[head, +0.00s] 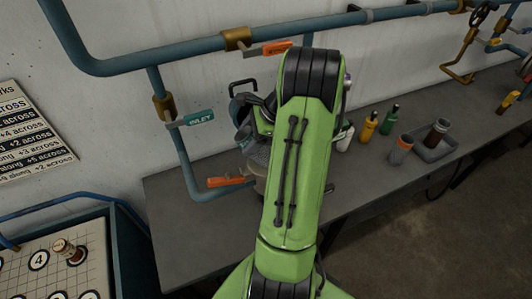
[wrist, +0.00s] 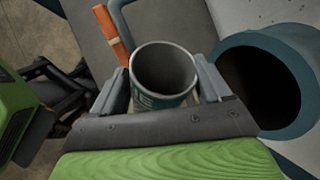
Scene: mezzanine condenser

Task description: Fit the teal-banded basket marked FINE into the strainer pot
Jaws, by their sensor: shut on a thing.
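The basket (wrist: 165,72) is a grey cup with a dark inside and a teal band, partly hidden, with part of its lettering showing. My gripper (wrist: 166,92) is shut on it, one finger on each side, in the wrist view. The strainer pot (wrist: 305,62) has a wide blue-grey rim and a dark open mouth, close to the right of the basket. The basket is outside that mouth. In the head view my green arm hides most of the gripper; the blue-grey pot (head: 242,138) shows only partly, left of the arm.
An orange valve handle (wrist: 113,36) is just left of the basket; it also shows in the head view (head: 225,181). Right on the bench (head: 375,190) are bottles (head: 369,126), an orange-banded cup (head: 401,149) and a tray (head: 452,151) holding a dark cup.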

